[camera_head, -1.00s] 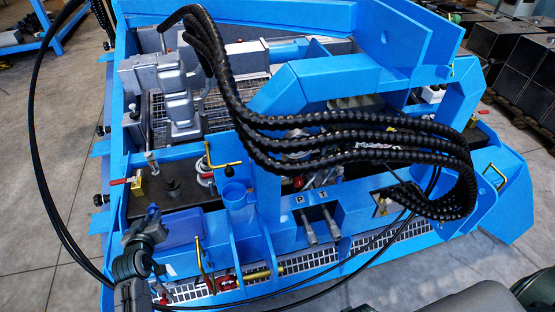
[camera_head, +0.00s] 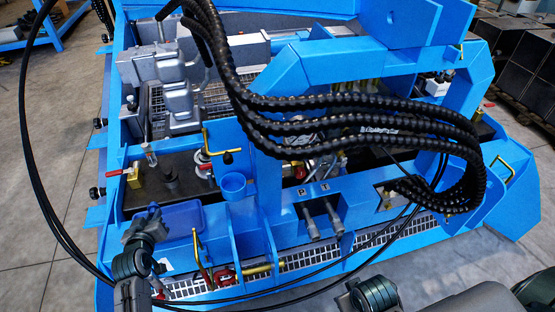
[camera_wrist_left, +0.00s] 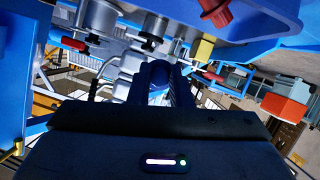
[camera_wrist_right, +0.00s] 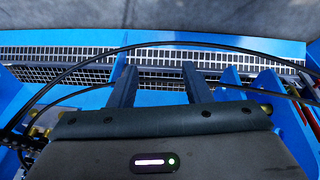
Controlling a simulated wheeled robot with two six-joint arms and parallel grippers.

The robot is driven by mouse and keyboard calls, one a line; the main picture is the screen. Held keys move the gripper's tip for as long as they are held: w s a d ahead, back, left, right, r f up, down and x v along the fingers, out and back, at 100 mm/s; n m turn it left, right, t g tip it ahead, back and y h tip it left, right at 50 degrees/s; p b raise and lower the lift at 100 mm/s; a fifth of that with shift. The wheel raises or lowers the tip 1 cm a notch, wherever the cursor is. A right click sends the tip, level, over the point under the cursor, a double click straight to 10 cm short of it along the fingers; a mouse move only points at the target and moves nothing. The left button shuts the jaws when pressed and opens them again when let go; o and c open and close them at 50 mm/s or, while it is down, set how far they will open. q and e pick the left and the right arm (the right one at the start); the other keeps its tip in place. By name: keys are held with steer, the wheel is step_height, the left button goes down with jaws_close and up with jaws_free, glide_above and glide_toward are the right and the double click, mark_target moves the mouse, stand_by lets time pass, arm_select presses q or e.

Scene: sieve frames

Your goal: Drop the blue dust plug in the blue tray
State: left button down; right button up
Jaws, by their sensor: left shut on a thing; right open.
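The blue tray (camera_head: 185,222) is a shallow dark-blue box on the lower left of the blue frame in the head view. My left gripper (camera_head: 152,214) is at the tray's left end; I cannot tell its height over the tray. In the left wrist view my left gripper (camera_wrist_left: 160,84) is shut on the blue dust plug (camera_wrist_left: 158,73), a dark blue rounded piece between the fingers. The plug is hard to make out in the head view. In the right wrist view my right gripper (camera_wrist_right: 160,82) is open and empty, above the frame's front grating.
Black ribbed hoses (camera_head: 350,125) arch over the frame's middle and right. Yellow handles (camera_head: 197,250) and a red-handled valve (camera_head: 125,172) stand near the tray. Thin black cables cross the front grating (camera_head: 300,262).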

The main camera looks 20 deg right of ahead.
arm_select(q)
steer(key=shift+f+b, duration=0.95)
arm_select(e)
steer(key=v, duration=0.7)
steer(key=shift+w+r+t, duration=0.15)
steer(key=shift+r+t, duration=0.25)
steer(key=shift+a, duration=0.1)
arm_select(q)
steer(key=c, duration=1.3)
jaws_free()
steer(key=shift+o, duration=0.2)
steer(key=shift+s, duration=0.1)
steer(key=shift+s+r, duration=0.15)
steer(key=shift+s, duration=0.2)
steer(key=v, duration=1)
steer(key=shift+p, duration=0.45)
arm_select(e)
steer(key=x, duration=0.3)
steer(key=shift+w+f, duration=0.1)
steer(key=shift+f, duration=0.05)
arm_select(q)
steer(key=shift+a, duration=0.1)
